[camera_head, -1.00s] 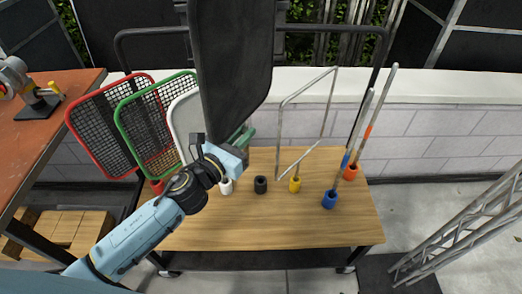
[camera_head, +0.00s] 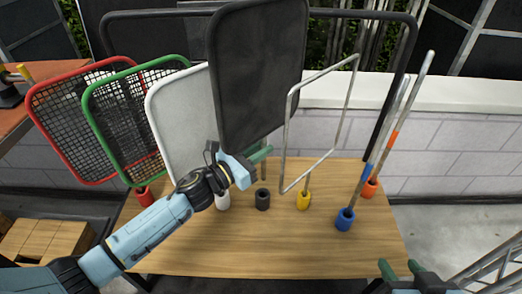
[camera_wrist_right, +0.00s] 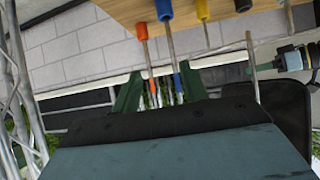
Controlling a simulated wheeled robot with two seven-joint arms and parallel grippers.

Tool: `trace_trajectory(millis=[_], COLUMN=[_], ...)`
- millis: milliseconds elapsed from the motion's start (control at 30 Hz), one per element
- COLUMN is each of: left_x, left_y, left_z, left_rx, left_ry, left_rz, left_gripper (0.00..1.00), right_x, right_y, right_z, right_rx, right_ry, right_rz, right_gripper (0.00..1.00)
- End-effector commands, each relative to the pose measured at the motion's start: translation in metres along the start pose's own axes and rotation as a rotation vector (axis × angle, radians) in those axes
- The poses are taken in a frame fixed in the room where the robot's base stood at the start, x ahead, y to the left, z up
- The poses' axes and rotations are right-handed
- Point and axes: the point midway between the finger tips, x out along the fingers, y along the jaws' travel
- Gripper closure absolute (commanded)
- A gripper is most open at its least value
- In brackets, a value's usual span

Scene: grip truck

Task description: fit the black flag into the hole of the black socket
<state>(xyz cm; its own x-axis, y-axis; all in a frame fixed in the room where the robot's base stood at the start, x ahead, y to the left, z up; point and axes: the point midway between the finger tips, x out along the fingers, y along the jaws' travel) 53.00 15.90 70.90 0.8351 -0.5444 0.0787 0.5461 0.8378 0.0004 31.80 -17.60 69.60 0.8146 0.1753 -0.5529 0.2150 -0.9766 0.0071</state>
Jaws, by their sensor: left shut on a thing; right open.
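The black flag (camera_head: 258,75) is upright, a dark panel on a thin pole. My left gripper (camera_head: 262,154) is shut on its pole below the panel, and also shows in the right wrist view (camera_wrist_right: 280,64). The black socket (camera_head: 262,199) stands on the wooden table top below the flag.
Left of the black socket stand red, green and white flags (camera_head: 182,125) in sockets. To its right are a wire frame in a yellow socket (camera_head: 304,200), and poles in blue (camera_head: 345,219) and orange (camera_head: 371,188) sockets. The front of the table top (camera_head: 260,255) is clear.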

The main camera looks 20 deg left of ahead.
Motion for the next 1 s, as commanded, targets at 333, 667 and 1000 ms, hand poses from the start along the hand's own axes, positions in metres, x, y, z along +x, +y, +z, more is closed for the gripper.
trace_trajectory(millis=[333, 667, 1000], left_x=[-0.001, -0.001, -0.002], left_y=[0.0, 0.0, 0.0], left_z=[-0.01, -0.019, -0.029], left_rx=[-0.001, 0.0, -0.001], left_ry=[-0.001, -0.001, -0.001], left_rz=[0.0, 0.001, 0.001], left_gripper=[1.0, 1.0, 1.0], right_x=[0.003, -0.003, -0.016], right_y=[-0.007, -0.013, -0.02], right_z=[-0.032, -0.065, -0.096], right_rx=[-0.001, 0.001, 0.006], right_ry=[0.192, 0.385, 0.591], right_rz=[-0.017, -0.034, -0.051], right_gripper=[0.56, 0.56, 0.56])
